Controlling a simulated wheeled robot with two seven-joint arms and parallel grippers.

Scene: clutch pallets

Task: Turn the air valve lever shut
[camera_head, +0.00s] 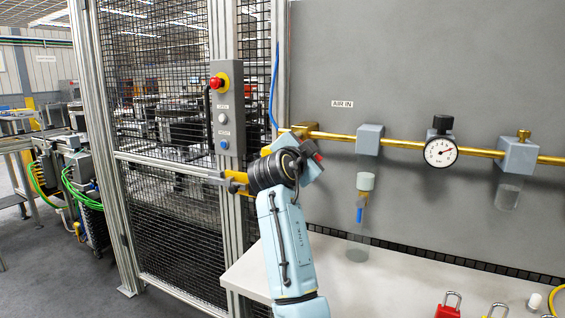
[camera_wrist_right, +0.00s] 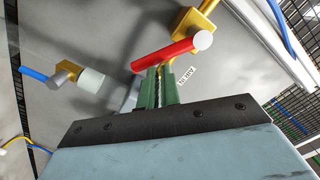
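In the head view only a bit of red (camera_head: 318,157) shows beside my gripper. My right gripper (camera_wrist_right: 159,75) has its green fingers close together, with nothing visible between them. The fingertips are at the lever's side; whether they touch cannot be told. My left gripper is out of view.
The brass pipe (camera_head: 400,144) runs right past a grey block (camera_head: 369,139), a pressure gauge (camera_head: 441,152) and another block (camera_head: 518,156). A white bench (camera_head: 330,270) holds red and yellow padlocks. A control box with a red button (camera_head: 216,83) is on the fence post at left.

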